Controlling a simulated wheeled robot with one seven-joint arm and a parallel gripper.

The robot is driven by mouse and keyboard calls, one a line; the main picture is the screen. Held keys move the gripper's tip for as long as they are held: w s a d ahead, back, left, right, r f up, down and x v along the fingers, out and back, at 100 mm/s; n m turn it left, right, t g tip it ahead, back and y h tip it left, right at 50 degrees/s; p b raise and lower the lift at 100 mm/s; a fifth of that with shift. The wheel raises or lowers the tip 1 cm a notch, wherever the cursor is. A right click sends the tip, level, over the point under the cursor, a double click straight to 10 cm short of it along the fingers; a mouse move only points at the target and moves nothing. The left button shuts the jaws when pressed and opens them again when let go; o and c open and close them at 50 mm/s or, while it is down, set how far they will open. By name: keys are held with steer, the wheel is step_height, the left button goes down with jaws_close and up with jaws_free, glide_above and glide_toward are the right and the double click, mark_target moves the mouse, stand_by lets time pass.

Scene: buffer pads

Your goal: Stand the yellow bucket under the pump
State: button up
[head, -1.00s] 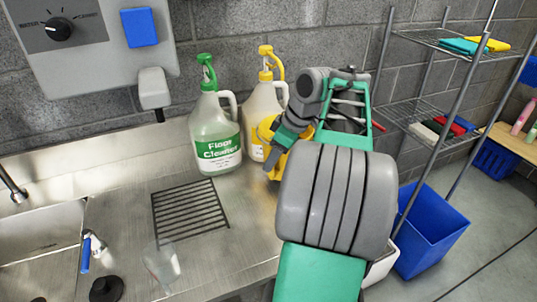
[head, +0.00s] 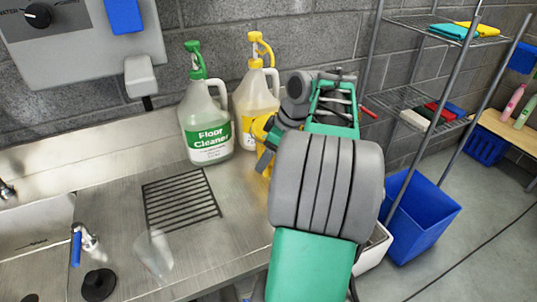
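A yellow object, likely the yellow bucket (head: 261,128), shows in small patches at my gripper, right of the jugs. Most of it is hidden behind my arm. My gripper (head: 265,158) is at this yellow object, above the steel counter. Its fingers are mostly covered, so I cannot tell whether they are shut on it. A clear jug with a green pump (head: 195,60) and a Floor Cleaner label stands against the back wall. A jug with a yellow pump (head: 262,48) stands just right of it. A grey wall dispenser (head: 142,75) hangs left of the jugs.
A black drain grid (head: 182,200) is set in the counter before the jugs and is bare. A clear, cup-like object (head: 153,254) is near the front edge. The sink (head: 30,235) is left. A wire shelf (head: 425,115) and blue bin (head: 425,215) stand right.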

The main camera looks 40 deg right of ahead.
steer(key=shift+r, duration=0.3)
steer(key=p+v, duration=0.5)
steer(key=v, duration=0.7)
steer(key=w+a+f+m, duration=0.1)
steer(key=w+a+f, duration=0.15)
steer(key=a, duration=0.85)
steer(key=w+a+f+m, duration=0.2)
steer(key=w+a, duration=0.1)
steer(key=a, duration=0.7)
steer(key=s+a+f+m+g+h, duration=0.1)
steer(key=s+a+f+m, duration=0.1)
steer(key=s+a+f, duration=0.6)
steer(key=shift+s+a+h, duration=0.3)
steer(key=shift+s+h, duration=0.1)
steer(key=shift+s, duration=0.1)
